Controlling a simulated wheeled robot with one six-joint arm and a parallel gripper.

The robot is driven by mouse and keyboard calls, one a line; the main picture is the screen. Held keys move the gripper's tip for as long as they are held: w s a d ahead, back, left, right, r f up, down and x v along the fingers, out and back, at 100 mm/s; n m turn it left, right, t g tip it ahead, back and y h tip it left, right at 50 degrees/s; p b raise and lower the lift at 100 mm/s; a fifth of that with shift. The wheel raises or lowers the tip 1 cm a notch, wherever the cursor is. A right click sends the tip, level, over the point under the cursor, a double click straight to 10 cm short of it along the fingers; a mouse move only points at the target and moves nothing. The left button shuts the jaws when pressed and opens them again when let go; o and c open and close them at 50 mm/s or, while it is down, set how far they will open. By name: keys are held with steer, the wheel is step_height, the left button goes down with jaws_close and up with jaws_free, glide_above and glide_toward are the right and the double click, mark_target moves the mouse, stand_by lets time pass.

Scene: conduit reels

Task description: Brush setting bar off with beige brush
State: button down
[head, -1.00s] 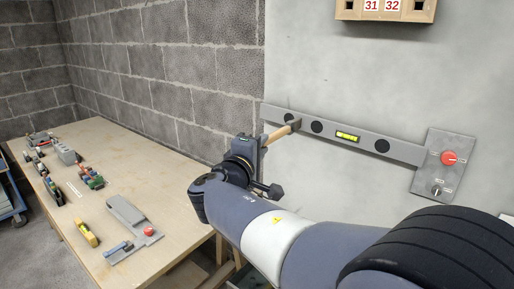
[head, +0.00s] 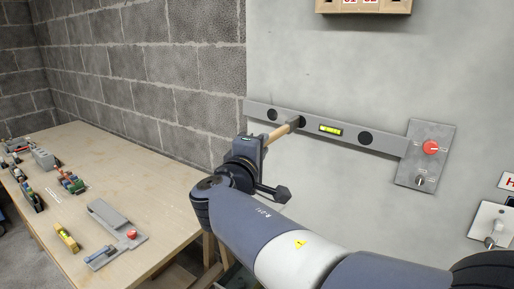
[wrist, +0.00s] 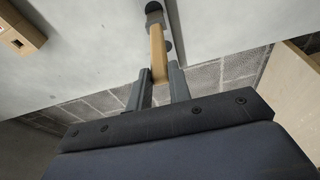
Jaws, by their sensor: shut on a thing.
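The setting bar (head: 388,142) is a long grey bar on the pale wall panel, with round black spots and a yellow-green level vial (head: 331,129). My gripper (head: 264,143) is shut on the handle of the beige brush (head: 281,132). The brush reaches up and right, and its head appears at the bar by the second black spot from the left. Whether the bristles touch the bar I cannot tell. In the wrist view, the beige handle (wrist: 158,52) stands between the two grey fingers (wrist: 160,88), and a grey head lies beyond it near a dark round spot.
A switch plate with a red knob (head: 430,147) sits at the bar's right end. A wooden box (head: 363,5) is above. The workbench (head: 150,200) at left holds a grey fixture (head: 108,222), a yellow level (head: 66,237) and several small parts.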

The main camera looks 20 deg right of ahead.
steer(key=s+a+b, duration=0.1)
steer(key=s+a, duration=0.4)
steer(key=a, duration=0.2)
steer(key=shift+a, duration=0.2)
stand_by(0.4)
steer(key=shift+s, duration=0.1)
